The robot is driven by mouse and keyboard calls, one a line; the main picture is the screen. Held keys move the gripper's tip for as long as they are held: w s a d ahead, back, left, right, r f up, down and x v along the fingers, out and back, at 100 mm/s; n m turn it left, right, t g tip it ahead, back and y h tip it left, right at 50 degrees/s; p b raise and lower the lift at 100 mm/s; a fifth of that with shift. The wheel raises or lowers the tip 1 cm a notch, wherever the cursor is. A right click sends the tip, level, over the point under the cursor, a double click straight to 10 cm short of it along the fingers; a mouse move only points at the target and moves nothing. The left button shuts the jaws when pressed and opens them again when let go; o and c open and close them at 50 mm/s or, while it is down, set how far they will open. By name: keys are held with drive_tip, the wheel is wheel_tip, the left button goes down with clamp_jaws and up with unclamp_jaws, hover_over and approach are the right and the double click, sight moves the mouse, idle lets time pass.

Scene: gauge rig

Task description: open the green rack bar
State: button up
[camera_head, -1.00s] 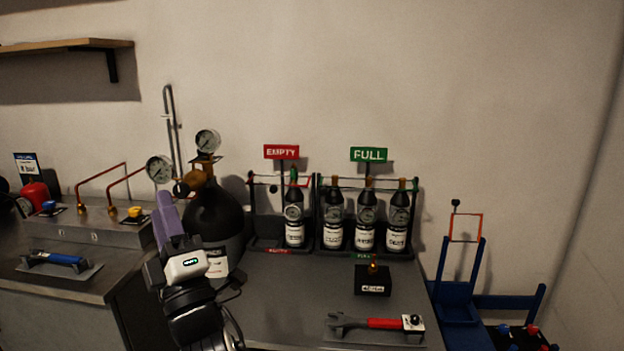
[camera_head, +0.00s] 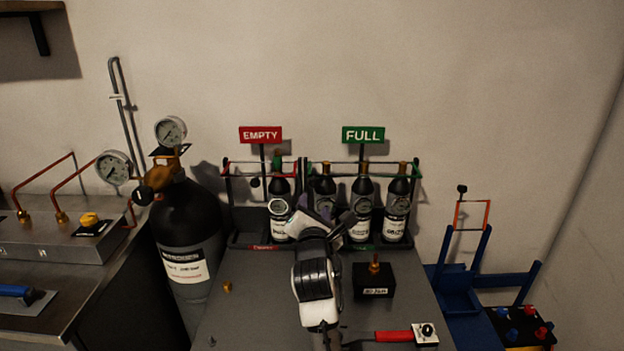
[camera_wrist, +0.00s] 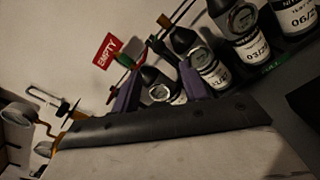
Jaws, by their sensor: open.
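The green rack bar (camera_head: 385,162) runs across the top front of the right rack, under the green FULL sign (camera_head: 363,134). It looks level, in front of the bottle necks. Several dark bottles with white labels, among them this one (camera_head: 397,208), stand in that rack. My gripper (camera_head: 322,207) is in front of the racks near their meeting point, below the bar and apart from it. In the wrist view my gripper (camera_wrist: 158,88) has its two purple fingers spread, with a bottle visible beyond them. My gripper hides part of the rack's lower left.
The left rack carries a red bar (camera_head: 243,161) and a red EMPTY sign (camera_head: 260,135). A large black cylinder (camera_head: 187,235) stands left. Bench surface left of my arm is mostly clear.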

sight(314, 185)
drive_tip(key=w+p, duration=0.3)
drive_tip(key=w, duration=0.9)
drive_tip(key=shift+s+a, duration=0.1)
clamp_jaws()
